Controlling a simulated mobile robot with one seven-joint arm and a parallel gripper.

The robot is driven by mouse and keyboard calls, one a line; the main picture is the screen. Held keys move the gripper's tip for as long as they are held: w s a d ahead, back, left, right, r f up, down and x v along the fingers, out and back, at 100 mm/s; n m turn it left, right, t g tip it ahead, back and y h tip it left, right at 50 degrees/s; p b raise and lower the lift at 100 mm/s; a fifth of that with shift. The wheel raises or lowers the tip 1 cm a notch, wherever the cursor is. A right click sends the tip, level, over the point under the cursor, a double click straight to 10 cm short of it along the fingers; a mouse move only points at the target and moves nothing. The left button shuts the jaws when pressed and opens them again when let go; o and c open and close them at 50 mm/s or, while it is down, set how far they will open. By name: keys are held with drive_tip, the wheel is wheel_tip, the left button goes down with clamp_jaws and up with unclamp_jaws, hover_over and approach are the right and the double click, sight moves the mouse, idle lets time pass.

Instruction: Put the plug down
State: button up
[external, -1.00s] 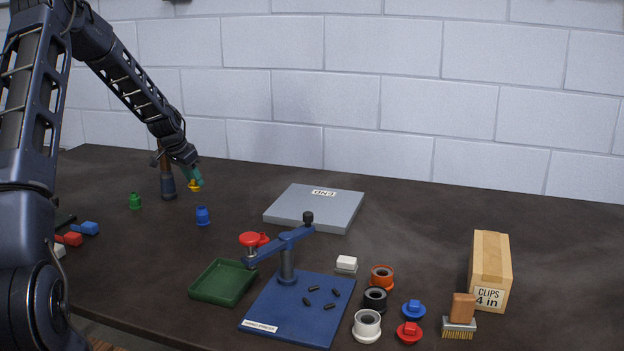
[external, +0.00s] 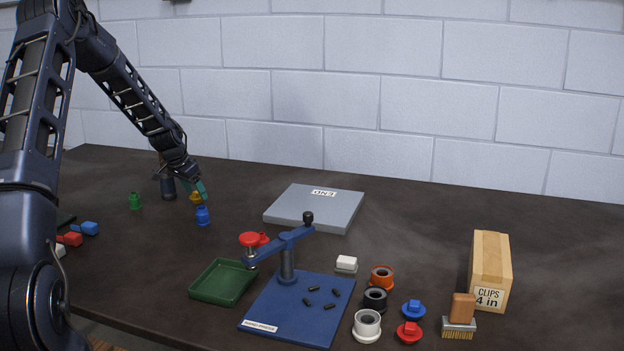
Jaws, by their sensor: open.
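The yellow plug (external: 196,198) is at the left rear of the dark table, directly below my gripper (external: 197,190). My gripper points down with its teal fingers apart, close around or just above the plug's top. The plug looks upright and appears to rest on the table; the fingers partly cover its top. A blue plug (external: 203,216) stands just in front of it, and a green plug (external: 135,201) stands to the left.
A dark cylinder with a brown top (external: 168,186) stands close left of my gripper. A grey panel (external: 314,209) lies to the right. A green tray (external: 223,282) and a blue hand press (external: 287,310) are nearer. The table between the gripper and panel is clear.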

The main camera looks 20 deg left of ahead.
drive_tip(key=v, duration=1.1)
drive_tip(key=s+d+r+n+y, duration=0.1)
drive_tip(key=s+d+r, duration=0.7)
drive_tip(key=s+r, duration=0.3)
drive_tip(key=s+d+r+n+y, duration=0.1)
drive_tip(key=s+d+r, duration=0.7)
drive_tip(key=s+r, duration=0.25)
drive_tip(key=s+d+r+n, duration=0.1)
drive_tip(key=s+d, duration=0.1)
drive_tip(key=s, duration=1.2)
drive_tip(key=s+d+r+n, duration=0.1)
drive_tip(key=s+d, duration=0.2)
drive_tip(key=s, duration=1.1)
drive_tip(key=shift+s+n, duration=0.3)
